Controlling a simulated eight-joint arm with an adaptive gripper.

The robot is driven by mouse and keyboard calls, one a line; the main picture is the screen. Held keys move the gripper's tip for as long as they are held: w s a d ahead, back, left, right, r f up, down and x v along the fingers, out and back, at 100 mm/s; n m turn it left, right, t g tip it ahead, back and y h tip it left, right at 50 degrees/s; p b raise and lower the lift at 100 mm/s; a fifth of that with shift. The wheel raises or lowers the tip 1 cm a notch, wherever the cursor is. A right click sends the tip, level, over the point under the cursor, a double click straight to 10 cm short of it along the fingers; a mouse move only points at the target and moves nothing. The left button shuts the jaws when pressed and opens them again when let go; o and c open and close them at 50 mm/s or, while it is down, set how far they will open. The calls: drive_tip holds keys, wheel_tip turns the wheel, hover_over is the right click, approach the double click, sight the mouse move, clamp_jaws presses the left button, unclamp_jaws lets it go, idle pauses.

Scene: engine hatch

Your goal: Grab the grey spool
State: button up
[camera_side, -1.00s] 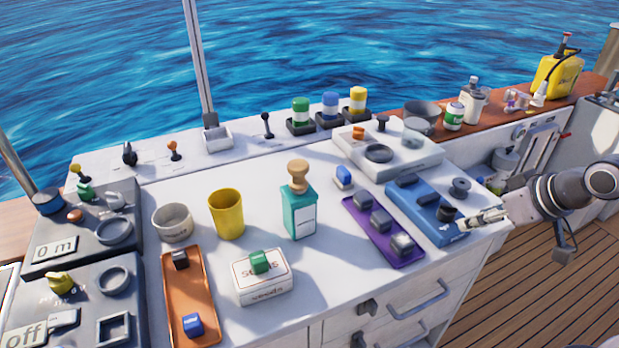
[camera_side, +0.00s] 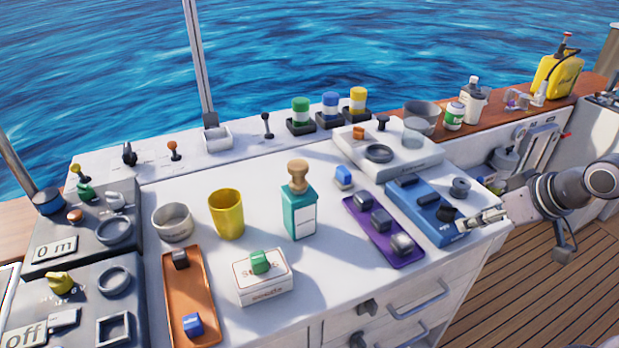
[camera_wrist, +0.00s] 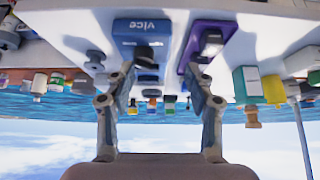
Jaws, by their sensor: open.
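A purple tray (camera_side: 372,238) with grey blocks lies further left. A white panel (camera_side: 400,163) with a ring and knobs stands behind. Drawer handles (camera_side: 418,301) stick out from the worktop's front.

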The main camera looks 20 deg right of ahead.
drive_tip(key=shift+o, duration=0.4)
drive_tip(key=w+d+r+m+g, duration=0.3)
drive_tip(key=w+d+r+m, duration=0.15)
drive_tip(key=w+m, duration=0.5)
drive_tip(key=m+g, duration=0.4)
drive_tip(key=m, duration=1.2)
approach(461, 183)
drive_tip(key=shift+w, duration=0.15)
drive_tip(key=shift+f, duration=5.15)
drive_tip(key=c, duration=1.2)
